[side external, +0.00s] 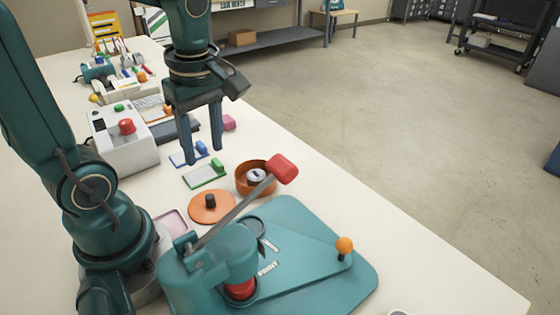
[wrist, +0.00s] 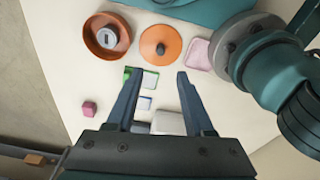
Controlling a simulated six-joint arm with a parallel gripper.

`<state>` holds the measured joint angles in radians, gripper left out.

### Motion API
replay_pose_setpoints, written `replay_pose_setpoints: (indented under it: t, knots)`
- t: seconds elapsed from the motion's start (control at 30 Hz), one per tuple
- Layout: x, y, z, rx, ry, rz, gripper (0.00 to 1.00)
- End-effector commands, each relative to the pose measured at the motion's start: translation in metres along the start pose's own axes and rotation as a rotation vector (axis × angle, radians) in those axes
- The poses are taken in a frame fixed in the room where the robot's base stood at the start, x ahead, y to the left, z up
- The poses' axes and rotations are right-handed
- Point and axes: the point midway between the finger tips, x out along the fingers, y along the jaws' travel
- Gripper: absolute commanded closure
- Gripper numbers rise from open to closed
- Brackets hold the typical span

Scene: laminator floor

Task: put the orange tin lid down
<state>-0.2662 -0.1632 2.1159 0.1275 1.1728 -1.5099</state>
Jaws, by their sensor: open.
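The orange tin lid (side external: 212,207) lies flat on the white table, its dark knob up. It also shows in the wrist view (wrist: 155,50), beyond my fingertips. The orange open tin (side external: 243,184) stands close beside it with a round grey piece inside; in the wrist view the tin (wrist: 97,46) is left of the lid. My gripper (side external: 204,157) is open and empty, its fingers pointing down above the table, behind the lid in the side view. In the wrist view the gripper (wrist: 156,74) has a wide gap between its fingertips.
A teal press (side external: 310,262) with a red-ended lever stands in front of the lid. A pink tray (side external: 171,224) lies to the lid's left. Small green (side external: 205,175) and blue stamp-like pieces lie beneath my gripper. A white machine (side external: 125,150) with a red button stands farther left.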

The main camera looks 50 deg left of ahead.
Motion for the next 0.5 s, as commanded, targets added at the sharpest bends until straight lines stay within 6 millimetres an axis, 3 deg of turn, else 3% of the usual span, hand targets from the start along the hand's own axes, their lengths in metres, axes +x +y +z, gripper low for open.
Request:
replay_pose_setpoints:
  t: [0.17, 0.5]
  knots:
    - [-0.009, -0.004, 0.015, 0.326, -0.002, 0.107, 0.47]
    - [-0.026, -0.021, 0.054, 1.294, 0.144, 0.416, 0.47]
